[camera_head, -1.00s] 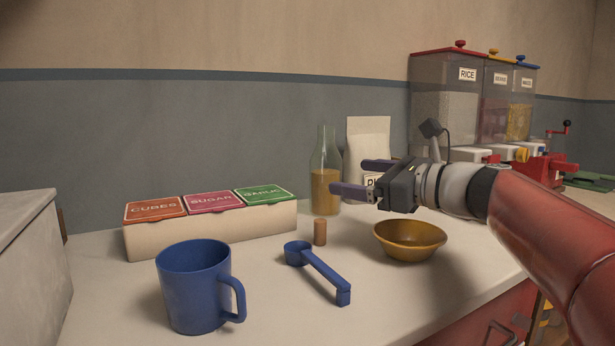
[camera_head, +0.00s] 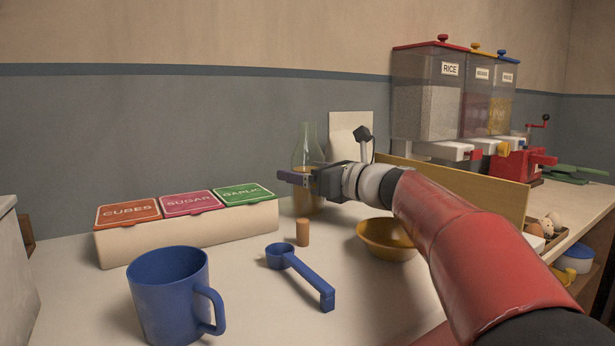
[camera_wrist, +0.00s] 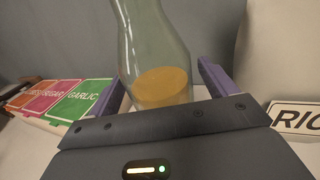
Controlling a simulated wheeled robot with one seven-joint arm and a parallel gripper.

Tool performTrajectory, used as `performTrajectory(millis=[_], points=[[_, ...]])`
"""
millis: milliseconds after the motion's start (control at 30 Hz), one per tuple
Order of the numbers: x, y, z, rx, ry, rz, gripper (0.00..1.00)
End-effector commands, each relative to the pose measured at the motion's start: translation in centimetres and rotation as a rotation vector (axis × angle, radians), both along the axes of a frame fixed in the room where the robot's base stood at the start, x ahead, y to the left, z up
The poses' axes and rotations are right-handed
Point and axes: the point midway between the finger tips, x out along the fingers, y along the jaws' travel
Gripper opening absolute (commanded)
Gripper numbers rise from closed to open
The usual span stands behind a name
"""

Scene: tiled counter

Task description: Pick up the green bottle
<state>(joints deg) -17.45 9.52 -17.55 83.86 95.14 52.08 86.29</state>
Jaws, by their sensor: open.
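The green bottle (camera_head: 306,143) is clear greenish glass with a narrow neck and amber contents. It stands upright at the back of the counter, right of the labelled box. My gripper (camera_head: 303,174) is open at the bottle's mid-height, with its near finger crossing in front of the glass. In the wrist view the bottle (camera_wrist: 157,45) shows between the two purple fingers of my gripper (camera_wrist: 163,82). The gripper body hides the bottle's lower part there. I cannot tell whether either finger touches the glass.
A box labelled cubes, sugar and garlic (camera_head: 190,228) is left of the bottle. A small brown cylinder (camera_head: 303,232), blue scoop (camera_head: 300,274), blue mug (camera_head: 172,295) and yellow bowl (camera_head: 385,240) stand in front. A pale packet (camera_head: 350,125) and dispensers (camera_head: 455,95) are behind and right.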

Motion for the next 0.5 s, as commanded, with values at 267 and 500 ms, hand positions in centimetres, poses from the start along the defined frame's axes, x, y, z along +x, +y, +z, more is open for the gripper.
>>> performTrajectory(millis=[267,500], points=[[-0.04,-0.06,0.00,0.000,0.000,0.000,0.62],[-0.06,-0.06,0.00,0.000,0.000,0.001,0.30]])
